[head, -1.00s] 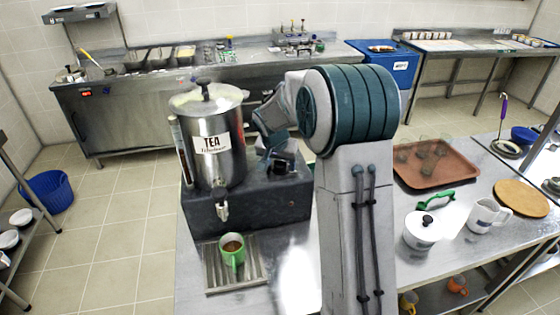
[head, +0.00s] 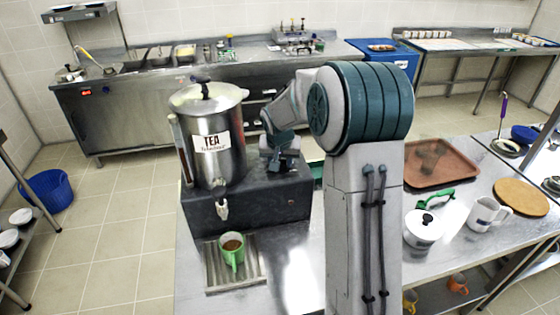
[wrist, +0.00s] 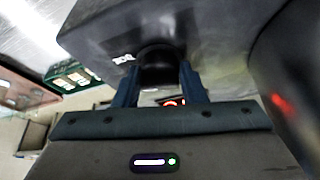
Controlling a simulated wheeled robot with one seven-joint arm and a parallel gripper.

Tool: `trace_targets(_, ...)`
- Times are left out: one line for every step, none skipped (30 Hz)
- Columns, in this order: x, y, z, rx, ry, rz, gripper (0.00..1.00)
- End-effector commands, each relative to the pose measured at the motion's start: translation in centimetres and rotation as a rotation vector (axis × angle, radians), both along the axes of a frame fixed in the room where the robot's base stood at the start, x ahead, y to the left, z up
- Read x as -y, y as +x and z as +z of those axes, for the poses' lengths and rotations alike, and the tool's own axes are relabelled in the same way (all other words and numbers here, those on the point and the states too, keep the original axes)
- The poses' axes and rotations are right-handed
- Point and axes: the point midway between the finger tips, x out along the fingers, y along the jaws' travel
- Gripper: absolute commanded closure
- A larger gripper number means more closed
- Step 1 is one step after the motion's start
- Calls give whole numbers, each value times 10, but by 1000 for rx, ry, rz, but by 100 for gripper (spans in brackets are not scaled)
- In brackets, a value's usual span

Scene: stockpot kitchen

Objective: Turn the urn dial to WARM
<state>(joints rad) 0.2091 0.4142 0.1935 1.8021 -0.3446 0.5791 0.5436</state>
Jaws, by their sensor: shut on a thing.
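The steel tea urn (head: 222,152) with a black lid knob stands on a dark base box (head: 245,205). My gripper (head: 278,160) is at the right end of that box, close to its top. In the wrist view my gripper (wrist: 159,78) has its two fingers on either side of the round black dial (wrist: 160,55) and is shut on it. White lettering (wrist: 122,59) shows left of the dial, and red marks (wrist: 172,102) show between the fingers. The dial's pointer and setting cannot be read. The gripper hides the dial in the head view.
A green mug (head: 232,258) of brown liquid stands on the drip tray (head: 215,275) below the urn tap. A brown tray (head: 455,165), a white lidded pot (head: 420,232) and a white jug (head: 484,215) are to the right of my arm.

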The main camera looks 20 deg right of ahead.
Motion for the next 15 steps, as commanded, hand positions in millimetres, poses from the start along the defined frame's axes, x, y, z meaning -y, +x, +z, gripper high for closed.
trace_targets(2,0,1,2,1,38,85)
trace_targets(2,0,2,2,1,67,85)
trace_targets(2,0,2,3,2,103,85)
trace_targets(3,0,2,2,2,131,85)
trace_targets(2,0,2,2,3,159,85)
trace_targets(3,0,2,3,2,197,85)
trace_targets(3,0,3,3,2,225,85)
trace_targets(3,0,3,3,2,254,85)
trace_targets(4,0,3,3,3,292,85)
trace_targets(4,0,3,3,3,320,85)
trace_targets(4,0,3,3,3,348,85)
trace_targets(4,0,3,2,3,384,85)
trace_targets(4,0,3,2,3,412,85)
trace_targets(5,0,3,2,3,438,85)
trace_targets(4,0,3,3,3,474,85)
